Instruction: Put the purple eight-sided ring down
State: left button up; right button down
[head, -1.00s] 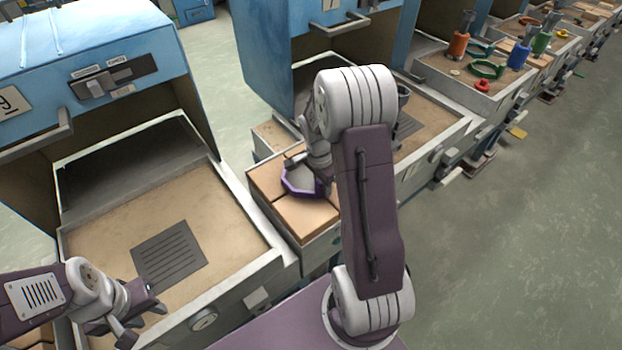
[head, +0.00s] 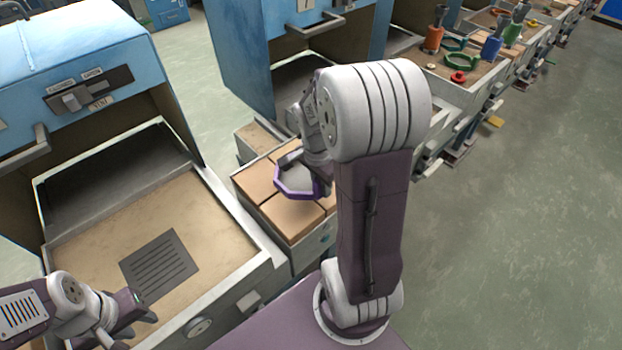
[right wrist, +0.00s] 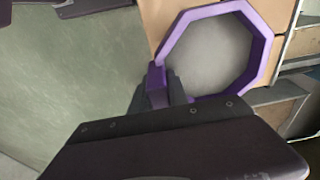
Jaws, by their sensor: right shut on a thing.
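The purple eight-sided ring (head: 297,196) has a grey inside and a short purple handle (right wrist: 156,80). In the head view it is over the wooden blocks (head: 305,222) between two blue-hooded stations. I cannot tell whether it touches them. My right gripper (head: 321,172) is shut on the handle. In the right wrist view, the fingers (right wrist: 158,92) pinch it, with the ring (right wrist: 262,60) extending beyond them. My arm hides part of the ring's right side in the head view. My left gripper (head: 127,326) is open and empty at the lower left, near the front station's edge.
The near station's sandy tray (head: 90,240) holds a dark slotted plate (head: 160,265) and is otherwise clear. Its blue hood (head: 70,50) stands behind. Another blue hood (head: 240,60) stands behind the blocks. Trays with coloured tools lie at the upper right; green floor is open at right.

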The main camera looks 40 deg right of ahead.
jog(key=s+r, duration=0.2)
jog(key=s, duration=0.1)
jog(key=s+r, duration=0.1)
jog(key=shift+s+a, duration=0.25)
jog(key=shift+s, duration=0.15)
